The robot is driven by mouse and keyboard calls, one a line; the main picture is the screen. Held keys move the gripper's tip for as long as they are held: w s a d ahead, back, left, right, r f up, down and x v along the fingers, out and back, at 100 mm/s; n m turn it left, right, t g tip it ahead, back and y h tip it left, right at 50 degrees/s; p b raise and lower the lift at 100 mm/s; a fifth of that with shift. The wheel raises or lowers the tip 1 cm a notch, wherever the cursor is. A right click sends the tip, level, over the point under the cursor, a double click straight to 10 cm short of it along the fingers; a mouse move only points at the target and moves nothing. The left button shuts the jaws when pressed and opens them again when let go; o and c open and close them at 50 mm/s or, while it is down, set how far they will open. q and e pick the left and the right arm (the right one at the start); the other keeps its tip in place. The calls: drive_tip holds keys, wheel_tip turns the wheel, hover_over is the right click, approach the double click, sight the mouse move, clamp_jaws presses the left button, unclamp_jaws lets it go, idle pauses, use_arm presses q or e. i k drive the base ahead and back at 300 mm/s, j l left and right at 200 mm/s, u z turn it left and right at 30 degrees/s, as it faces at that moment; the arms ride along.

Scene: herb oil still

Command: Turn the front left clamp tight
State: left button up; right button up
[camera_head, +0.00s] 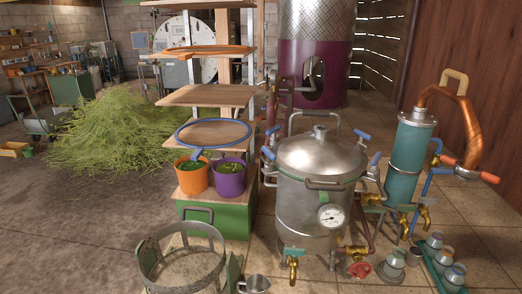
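The steel still pot (312,218) stands in the middle, with a domed metal lid (318,152) on it. A blue-handled clamp (268,154) sits at the pot's front left rim. Other blue-handled clamps are at the back left (273,130), back right (361,135) and front right (375,159) of the rim. The front left clamp's handle stands tilted up and outward; I cannot tell how tight it is. Neither of my grippers is in view.
A round gauge (331,216) and a brass tap (292,266) are on the pot's front. An orange bucket (192,178) and a purple bucket (229,180) stand at left. A wire basket (182,262) is at front left. A teal condenser (408,160) with a copper pipe (465,115) stands right.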

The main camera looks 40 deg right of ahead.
sight(270, 156)
drive_tip(key=z, duration=1.2)
